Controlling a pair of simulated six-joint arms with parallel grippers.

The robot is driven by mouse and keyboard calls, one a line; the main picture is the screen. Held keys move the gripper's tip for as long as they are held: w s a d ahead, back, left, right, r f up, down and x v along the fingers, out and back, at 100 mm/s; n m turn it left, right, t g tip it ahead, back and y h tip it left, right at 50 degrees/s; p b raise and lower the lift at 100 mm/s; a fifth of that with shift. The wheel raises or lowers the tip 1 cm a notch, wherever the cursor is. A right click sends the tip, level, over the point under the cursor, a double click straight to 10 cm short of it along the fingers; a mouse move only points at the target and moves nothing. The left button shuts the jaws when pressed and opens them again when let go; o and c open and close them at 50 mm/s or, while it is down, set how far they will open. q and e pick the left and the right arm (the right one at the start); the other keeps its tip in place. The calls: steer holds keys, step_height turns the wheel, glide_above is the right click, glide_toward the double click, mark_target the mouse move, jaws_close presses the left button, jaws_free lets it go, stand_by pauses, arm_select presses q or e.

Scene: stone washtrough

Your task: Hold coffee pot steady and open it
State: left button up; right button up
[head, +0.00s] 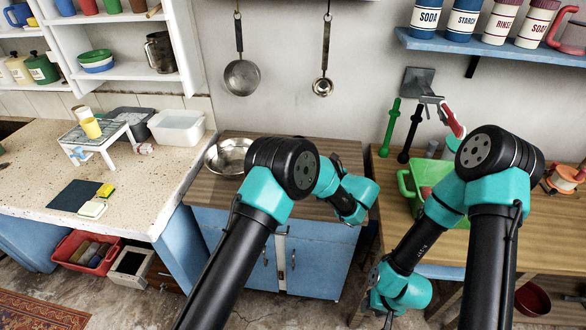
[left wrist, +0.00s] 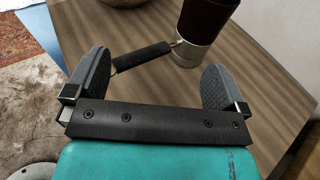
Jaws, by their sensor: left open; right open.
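The coffee pot (left wrist: 204,32), dark brown with a silvery lower band, stands on the wooden counter in the left wrist view; its top is cut off. Its black handle (left wrist: 143,57) sticks out toward my left gripper (left wrist: 157,62). That gripper is open, with one finger on each side of the handle in the picture; I see no contact. In the head view I cannot make out the pot, and my left arm covers part of the counter. My right gripper (head: 388,319) is low at the bottom edge, in front of the counters, open and away from the pot.
A metal bowl (head: 228,156) sits on the wooden counter (head: 207,178) left of my left arm. A green basin (head: 405,180) stands on the right counter near a tap. A ladle (head: 323,86) and strainer (head: 241,78) hang on the wall.

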arm_select(q)
steer(key=d+t, duration=0.1)
steer(key=w+d+f+t, duration=0.1)
steer(key=d, duration=0.1)
steer(key=d+m+t, duration=0.1)
steer(key=d, duration=0.1)
steer(key=shift+w+d+f+h, duration=0.2)
steer(key=shift+d+f+h, duration=0.05)
steer(key=shift+h, duration=0.05)
steer(key=shift+a, duration=0.1)
steer(key=x, duration=1.2)
steer(key=shift+w+r, duration=0.1)
